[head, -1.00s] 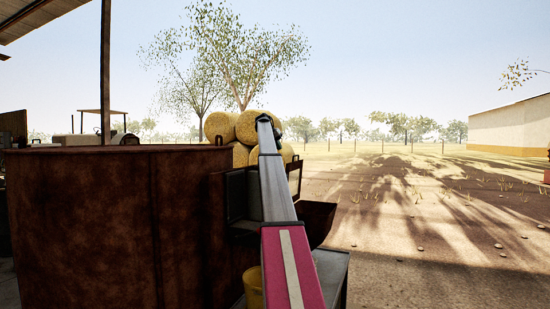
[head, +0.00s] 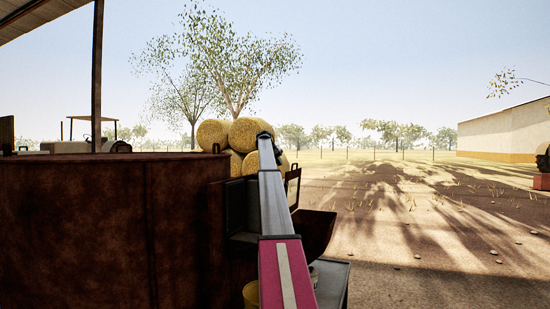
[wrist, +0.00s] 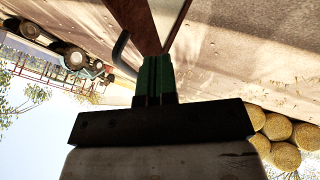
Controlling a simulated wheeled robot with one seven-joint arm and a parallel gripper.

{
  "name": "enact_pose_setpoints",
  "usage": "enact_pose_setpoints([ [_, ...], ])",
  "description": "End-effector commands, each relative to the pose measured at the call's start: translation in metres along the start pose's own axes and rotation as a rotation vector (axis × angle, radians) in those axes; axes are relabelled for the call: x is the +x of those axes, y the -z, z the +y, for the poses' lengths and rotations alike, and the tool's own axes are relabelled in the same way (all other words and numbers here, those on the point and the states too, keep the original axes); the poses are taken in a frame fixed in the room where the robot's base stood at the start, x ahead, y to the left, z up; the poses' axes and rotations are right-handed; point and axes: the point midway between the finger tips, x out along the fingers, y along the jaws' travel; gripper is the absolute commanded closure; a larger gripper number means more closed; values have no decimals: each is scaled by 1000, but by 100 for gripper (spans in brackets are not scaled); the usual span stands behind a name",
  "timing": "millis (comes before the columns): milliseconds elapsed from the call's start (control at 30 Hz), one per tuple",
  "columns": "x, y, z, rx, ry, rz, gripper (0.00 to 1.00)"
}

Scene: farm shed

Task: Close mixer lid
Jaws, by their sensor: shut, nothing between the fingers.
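In the head view a brown open tub (head: 318,232), which looks like the mixer, stands on a grey stand right of my arm. A narrow brown panel with a dark handle (head: 292,186), likely its raised lid, stands upright behind my arm. In the wrist view a brown panel (wrist: 133,17) reaches up to my fingertips, with a black curved handle (wrist: 121,48) just left of them. My gripper (wrist: 158,62) is shut and empty, close to this panel; I cannot tell whether they touch. My arm hides part of the mixer in the head view.
A large rusty wall (head: 105,230) fills the left of the head view. A yellow bucket (head: 251,294) is low beside my arm. Round hay bales (head: 212,135) are stacked behind. Open dirt ground (head: 410,235) lies to the right.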

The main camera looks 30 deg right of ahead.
Motion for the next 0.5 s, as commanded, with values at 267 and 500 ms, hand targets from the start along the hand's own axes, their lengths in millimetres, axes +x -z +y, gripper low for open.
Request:
enact_pose_setpoints([
  [267,31,-2,27,2,1,0,100],
  [500,36,-1,35,0,1,1,100],
])
